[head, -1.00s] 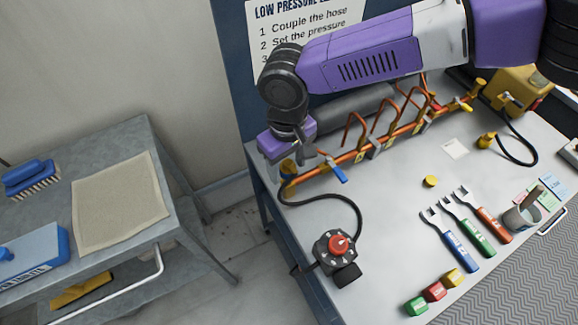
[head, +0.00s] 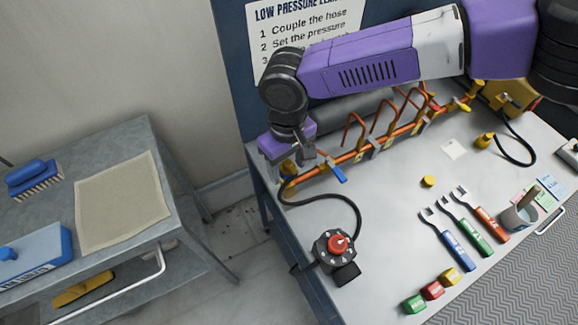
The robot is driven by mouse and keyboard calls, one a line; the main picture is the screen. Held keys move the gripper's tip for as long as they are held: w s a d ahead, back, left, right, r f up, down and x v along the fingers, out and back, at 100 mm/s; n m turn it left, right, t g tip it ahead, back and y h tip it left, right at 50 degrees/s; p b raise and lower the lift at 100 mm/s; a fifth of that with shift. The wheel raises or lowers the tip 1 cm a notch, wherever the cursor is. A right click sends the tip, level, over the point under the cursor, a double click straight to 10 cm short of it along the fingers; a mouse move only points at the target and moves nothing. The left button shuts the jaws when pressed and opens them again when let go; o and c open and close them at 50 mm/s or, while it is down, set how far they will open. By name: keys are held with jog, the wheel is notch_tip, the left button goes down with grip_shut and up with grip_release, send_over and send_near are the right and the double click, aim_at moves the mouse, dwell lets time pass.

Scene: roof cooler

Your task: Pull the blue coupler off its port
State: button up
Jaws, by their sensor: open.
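My gripper (head: 294,165) points down over the left end of the orange-copper manifold pipe (head: 345,158). Its grey fingers are apart, one on each side of a yellow fitting (head: 288,167) at that end. I cannot tell whether they touch it. A black hose (head: 325,198) runs from below this fitting to a black box with a red knob (head: 337,243). No blue coupler can be made out clearly; the port there is partly hidden by my gripper. A blue lever (head: 337,173) sits on the pipe just right of the gripper.
A second hose (head: 518,150) is at the back right. A side table (head: 150,250) stands left, across a gap.

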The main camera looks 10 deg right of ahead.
aim_at(288, 162)
dwell(0.3)
grip_shut()
jog(key=shift+r+p, duration=0.2)
jog(key=shift+p, duration=0.1)
jog(key=shift+r+p, duration=2.5)
jog(key=shift+r, duration=0.35)
